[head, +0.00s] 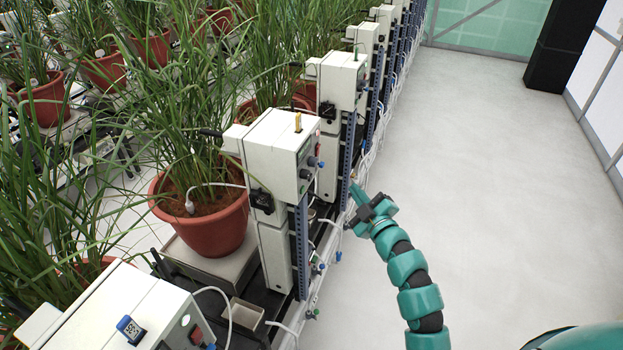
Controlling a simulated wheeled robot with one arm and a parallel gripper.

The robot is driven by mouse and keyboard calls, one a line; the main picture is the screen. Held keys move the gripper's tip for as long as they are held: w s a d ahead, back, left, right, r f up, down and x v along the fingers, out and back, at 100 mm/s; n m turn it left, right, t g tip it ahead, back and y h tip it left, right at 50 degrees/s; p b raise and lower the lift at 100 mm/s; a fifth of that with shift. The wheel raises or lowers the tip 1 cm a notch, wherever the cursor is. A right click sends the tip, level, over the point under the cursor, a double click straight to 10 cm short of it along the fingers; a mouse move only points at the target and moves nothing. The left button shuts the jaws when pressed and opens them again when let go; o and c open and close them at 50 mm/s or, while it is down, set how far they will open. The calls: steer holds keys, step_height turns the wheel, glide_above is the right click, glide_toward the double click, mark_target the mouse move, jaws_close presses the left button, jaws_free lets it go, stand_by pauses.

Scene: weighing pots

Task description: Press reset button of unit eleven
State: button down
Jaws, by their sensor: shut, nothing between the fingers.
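The white control unit (272,142) in the middle of the head view stands on a blue-grey post. My gripper (354,186) is shut and empty, at the end of my teal arm. It is to the right of this unit's face and lower in the picture, apparently apart from it.
A nearer white unit (120,305) with a blue tag is at bottom left; others recede behind. Potted grasses, including one in a red-brown pot (215,232), fill the left. White cables hang along the posts. The pale floor (500,180) at right is clear.

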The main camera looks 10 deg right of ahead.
mark_target(311, 178)
steer(key=shift+r, duration=0.15)
steer(key=w+a+p, duration=0.5)
steer(key=a, duration=0.2)
steer(key=shift+a+p, duration=0.15)
steer(key=shift+p, duration=0.2)
stand_by(0.3)
stand_by(1.9)
steer(key=shift+w+a, duration=0.2)
steer(key=shift+a, duration=0.15)
